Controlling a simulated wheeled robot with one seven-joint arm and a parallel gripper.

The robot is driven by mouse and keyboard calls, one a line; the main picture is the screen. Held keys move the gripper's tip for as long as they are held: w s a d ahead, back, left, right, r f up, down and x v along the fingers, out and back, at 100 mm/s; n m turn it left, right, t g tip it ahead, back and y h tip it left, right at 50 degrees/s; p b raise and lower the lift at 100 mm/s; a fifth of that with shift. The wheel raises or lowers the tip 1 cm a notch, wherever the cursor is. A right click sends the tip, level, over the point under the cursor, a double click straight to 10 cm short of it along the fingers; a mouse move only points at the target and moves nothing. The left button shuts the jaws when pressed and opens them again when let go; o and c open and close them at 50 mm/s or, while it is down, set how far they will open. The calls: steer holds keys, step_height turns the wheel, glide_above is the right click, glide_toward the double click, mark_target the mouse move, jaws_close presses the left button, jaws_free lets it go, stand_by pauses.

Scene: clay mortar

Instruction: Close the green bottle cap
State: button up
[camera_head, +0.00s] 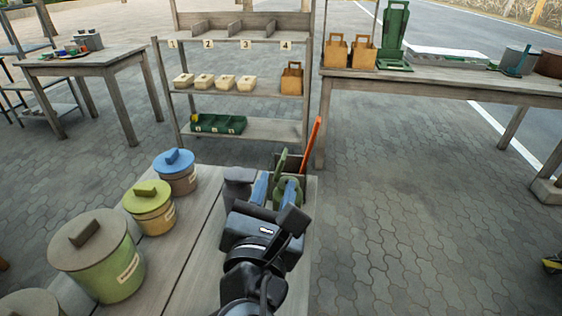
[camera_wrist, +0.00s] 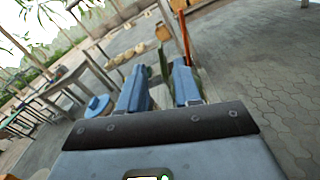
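My gripper (camera_head: 277,180) is over the far end of the near table, its two blue fingers apart with a gap between them. In the wrist view the fingers (camera_wrist: 160,67) also stand apart. A green upright piece (camera_head: 281,160) and a rounded green part (camera_head: 289,188) show around the fingertips, partly hidden by them; I cannot tell whether these are one thing or touch the fingers. On the table to the left stand lidded pots: one with a yellow-green lid (camera_head: 148,194), one with a blue lid (camera_head: 174,161), and a green pot (camera_head: 117,275) with a grey lid on it.
A dark grey vessel (camera_head: 239,184) stands just left of my fingers. An orange-red stick (camera_head: 312,143) rises from a dark box behind them. A shelf (camera_head: 262,129) with small boxes stands beyond. Tables stand at the left and right.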

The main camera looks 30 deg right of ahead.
mark_target(283, 161)
steer(key=x, duration=0.7)
steer(key=shift+w+d, duration=0.15)
steer(key=shift+c, duration=0.2)
jaws_close()
